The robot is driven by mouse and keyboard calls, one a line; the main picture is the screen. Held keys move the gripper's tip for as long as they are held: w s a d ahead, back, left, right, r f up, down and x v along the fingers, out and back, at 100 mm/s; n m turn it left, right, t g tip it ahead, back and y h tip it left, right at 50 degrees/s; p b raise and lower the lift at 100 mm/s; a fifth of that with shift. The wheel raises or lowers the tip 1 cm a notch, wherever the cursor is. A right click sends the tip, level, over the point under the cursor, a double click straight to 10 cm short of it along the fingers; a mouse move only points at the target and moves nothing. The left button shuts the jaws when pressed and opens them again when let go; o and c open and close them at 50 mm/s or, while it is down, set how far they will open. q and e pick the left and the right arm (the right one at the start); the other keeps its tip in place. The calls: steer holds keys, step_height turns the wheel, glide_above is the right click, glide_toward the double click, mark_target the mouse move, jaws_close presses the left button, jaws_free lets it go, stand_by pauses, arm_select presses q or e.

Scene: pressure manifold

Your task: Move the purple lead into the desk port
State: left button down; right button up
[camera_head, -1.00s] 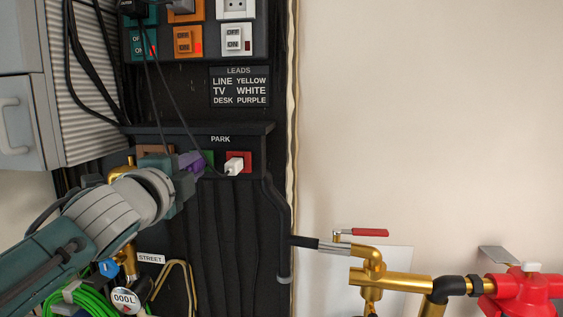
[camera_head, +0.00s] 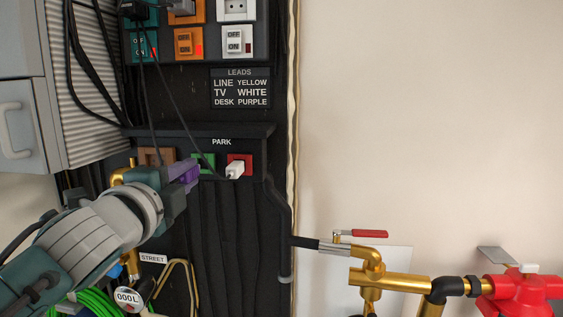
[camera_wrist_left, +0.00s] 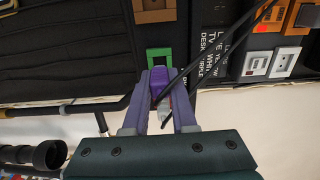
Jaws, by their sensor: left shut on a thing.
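The purple lead (camera_head: 189,175) is held by my left gripper (camera_head: 184,174), just in front of and below the green park socket (camera_head: 203,160). In the left wrist view the fingers (camera_wrist_left: 166,100) are shut on both sides of the purple plug (camera_wrist_left: 161,84). The green socket (camera_wrist_left: 159,56) lies just beyond its tip; I cannot tell whether they touch. A sign (camera_head: 240,88) pairs DESK with PURPLE. In the upper panel, a white socket (camera_head: 236,8) is cut by the top edge; no desk label is readable. My right gripper is not in view.
A white plug (camera_head: 235,169) sits in the red park socket (camera_head: 246,160). A brown socket (camera_head: 150,155) is on the left. Black cables (camera_head: 168,85) hang across the board from above. Brass pipework (camera_head: 390,280) with a red lever is at lower right.

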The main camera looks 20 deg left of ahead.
arm_select(q)
steer(key=shift+p+v, duration=0.45)
steer(key=shift+v, duration=0.9)
